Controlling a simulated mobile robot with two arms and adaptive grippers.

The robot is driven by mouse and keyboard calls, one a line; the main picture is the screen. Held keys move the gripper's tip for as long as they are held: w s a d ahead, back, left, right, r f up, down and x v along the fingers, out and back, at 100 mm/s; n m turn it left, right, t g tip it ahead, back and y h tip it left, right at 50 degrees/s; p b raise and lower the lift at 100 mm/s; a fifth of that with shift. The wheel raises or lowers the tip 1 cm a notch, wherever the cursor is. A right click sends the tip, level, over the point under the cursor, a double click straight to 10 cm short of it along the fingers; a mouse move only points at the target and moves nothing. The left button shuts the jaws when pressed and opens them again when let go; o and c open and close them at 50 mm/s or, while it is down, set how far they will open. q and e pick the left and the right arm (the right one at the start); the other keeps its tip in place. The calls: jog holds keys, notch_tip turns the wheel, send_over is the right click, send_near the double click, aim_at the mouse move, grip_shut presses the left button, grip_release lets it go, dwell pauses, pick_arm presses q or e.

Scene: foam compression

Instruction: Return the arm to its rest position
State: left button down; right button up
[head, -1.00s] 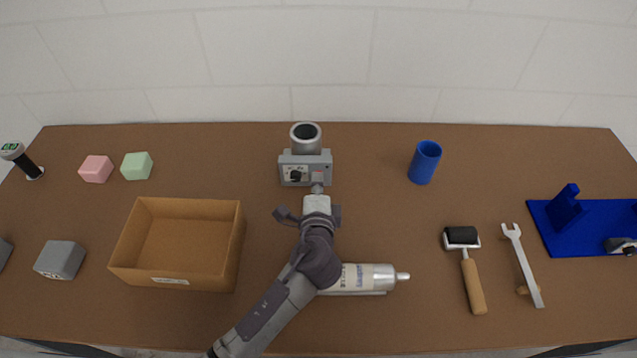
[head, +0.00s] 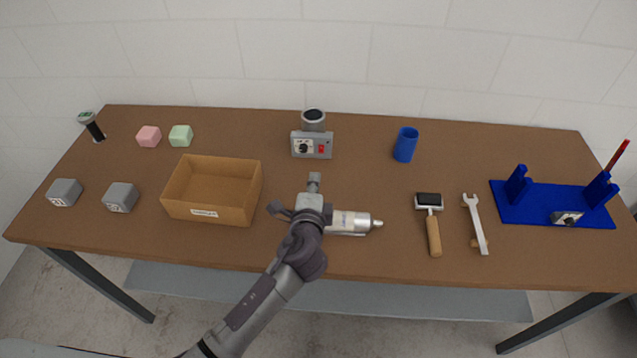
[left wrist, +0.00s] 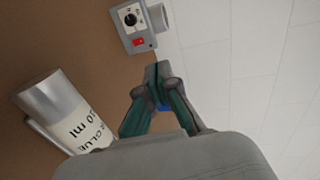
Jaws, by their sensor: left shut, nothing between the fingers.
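My left gripper (head: 313,180) is shut and empty above the middle of the table. Its closed fingers also show in the left wrist view (left wrist: 158,84). A grey machine (head: 312,146) with a round dark-topped cylinder, a black knob and a red switch stands beyond the fingertips, apart from them. It also shows at the top of the left wrist view (left wrist: 134,30). A silver glue cartridge (head: 350,223) lies just right of the gripper, partly hidden by the arm. My right gripper is in neither view.
On the brown table (head: 370,190), an open cardboard box (head: 190,214) stands left. Pink (head: 149,136) and green (head: 180,135) blocks and grey cubes (head: 121,197) lie around it. A blue cup (head: 405,145), roller (head: 431,225), wrench (head: 476,222) and blue stand (head: 545,210) are right.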

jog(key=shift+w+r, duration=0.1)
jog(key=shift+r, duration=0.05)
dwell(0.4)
